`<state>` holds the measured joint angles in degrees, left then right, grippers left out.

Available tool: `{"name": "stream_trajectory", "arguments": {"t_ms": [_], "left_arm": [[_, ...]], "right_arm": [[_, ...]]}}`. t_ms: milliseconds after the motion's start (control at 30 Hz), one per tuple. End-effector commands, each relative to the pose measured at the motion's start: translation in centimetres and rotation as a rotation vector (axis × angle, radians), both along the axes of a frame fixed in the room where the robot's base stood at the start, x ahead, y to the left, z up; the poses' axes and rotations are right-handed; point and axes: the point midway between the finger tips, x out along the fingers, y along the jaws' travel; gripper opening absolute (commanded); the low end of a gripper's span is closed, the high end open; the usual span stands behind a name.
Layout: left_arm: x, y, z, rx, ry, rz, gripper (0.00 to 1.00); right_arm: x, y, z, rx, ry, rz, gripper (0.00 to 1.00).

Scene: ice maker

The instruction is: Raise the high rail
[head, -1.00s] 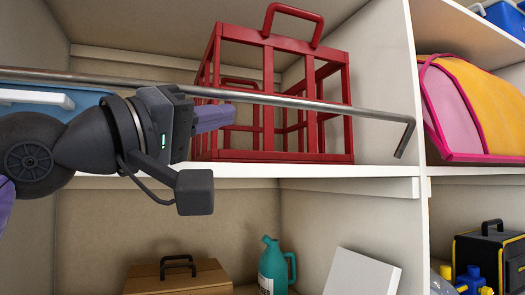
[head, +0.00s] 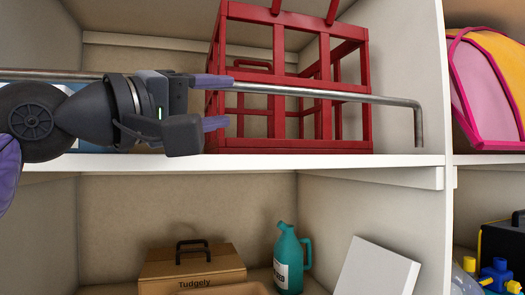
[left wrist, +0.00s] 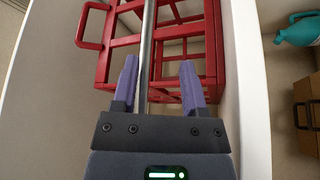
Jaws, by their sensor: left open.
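The high rail is a thin grey metal rod (head: 330,94) with its right end bent down, running across the front of the upper shelf in the head view. My left gripper (head: 220,103) points right along it, with purple fingers open and nothing visibly clamped. The rail lies close to the upper finger. In the left wrist view the rail (left wrist: 147,55) runs lengthwise between the open fingers (left wrist: 160,75), nearer the left one. I cannot tell whether it is level with them or behind them. My gripper and arm hide part of the rail. My right gripper is not in view.
A red crate (head: 290,143) stands on the white upper shelf (head: 400,160) behind the rail. A pink and yellow bag (head: 485,85) is in the right compartment. Below are a cardboard box (head: 190,268), a teal jug (head: 289,258) and a white panel (head: 376,270).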

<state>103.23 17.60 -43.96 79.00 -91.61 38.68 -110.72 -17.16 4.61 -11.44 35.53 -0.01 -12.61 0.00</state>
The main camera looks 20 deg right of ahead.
Motion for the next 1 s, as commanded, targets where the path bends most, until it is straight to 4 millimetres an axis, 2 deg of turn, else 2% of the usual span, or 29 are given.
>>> {"name": "stream_trajectory", "arguments": {"t_ms": [533, 1000], "left_arm": [[-2.7, 5.8, -1.6, -0.002, 0.000, 0.001, 0.56], [-2.9, 6.2, -1.5, 0.000, 0.000, 0.000, 0.56]], "right_arm": [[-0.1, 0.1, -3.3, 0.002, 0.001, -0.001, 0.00], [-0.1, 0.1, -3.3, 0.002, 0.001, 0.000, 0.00]]}}
